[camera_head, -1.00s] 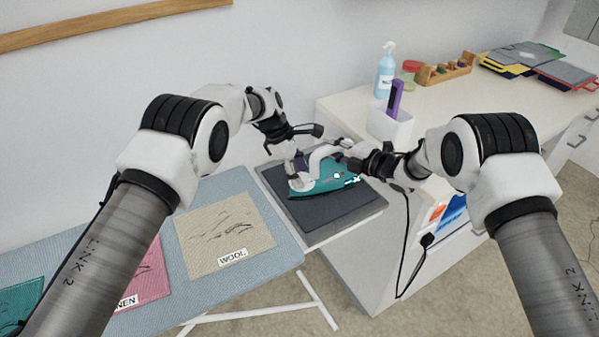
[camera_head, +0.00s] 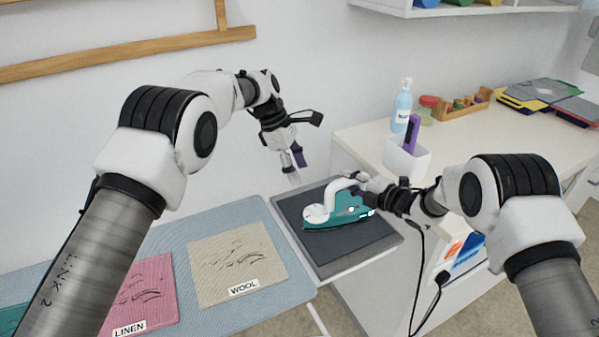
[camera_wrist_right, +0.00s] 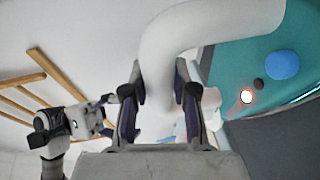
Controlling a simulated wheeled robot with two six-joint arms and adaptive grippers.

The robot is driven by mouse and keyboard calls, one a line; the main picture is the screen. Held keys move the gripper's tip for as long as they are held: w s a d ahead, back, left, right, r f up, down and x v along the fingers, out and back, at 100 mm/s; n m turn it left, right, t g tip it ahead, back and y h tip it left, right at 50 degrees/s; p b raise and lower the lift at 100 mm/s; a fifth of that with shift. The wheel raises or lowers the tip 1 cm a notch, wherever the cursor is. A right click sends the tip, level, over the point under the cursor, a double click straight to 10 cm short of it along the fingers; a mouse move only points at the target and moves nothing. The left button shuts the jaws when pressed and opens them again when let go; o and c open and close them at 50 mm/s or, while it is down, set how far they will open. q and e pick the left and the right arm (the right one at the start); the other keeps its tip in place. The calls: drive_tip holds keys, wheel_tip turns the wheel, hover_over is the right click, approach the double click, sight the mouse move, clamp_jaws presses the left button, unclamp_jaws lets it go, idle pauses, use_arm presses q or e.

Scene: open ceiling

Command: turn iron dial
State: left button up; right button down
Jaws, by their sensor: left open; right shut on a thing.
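The teal iron (camera_head: 347,209) with a white handle rests on the dark grey pad (camera_head: 325,258). A pale round dial (camera_head: 316,213) sits on top toward its left end. My right gripper (camera_head: 360,180) is shut on the iron's handle, and the right wrist view shows the handle (camera_wrist_right: 163,75) between its fingers (camera_wrist_right: 158,108). That view also shows a glowing red light (camera_wrist_right: 246,96) and a blue round spot on the teal body. My left gripper (camera_head: 291,173) is open and empty, above and to the left of the iron, apart from the dial.
The ironing board (camera_head: 215,225) at the left carries wool (camera_head: 235,262) and linen (camera_head: 148,290) cloths. The counter (camera_head: 370,140) at the right holds a spray bottle (camera_head: 402,105), a white holder (camera_head: 408,160) and a wooden rack. A black cord hangs by my right arm.

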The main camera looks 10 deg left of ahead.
use_arm(q)
drive_tip(key=n, duration=0.2)
drive_tip(key=n+y, duration=0.2)
drive_tip(key=y, duration=0.3)
approach(316, 208)
drive_tip(key=shift+t+h, duration=0.3)
drive_tip(key=f, duration=0.9)
drive_tip(key=shift+s+a, duration=0.15)
drive_tip(key=shift+a, duration=0.05)
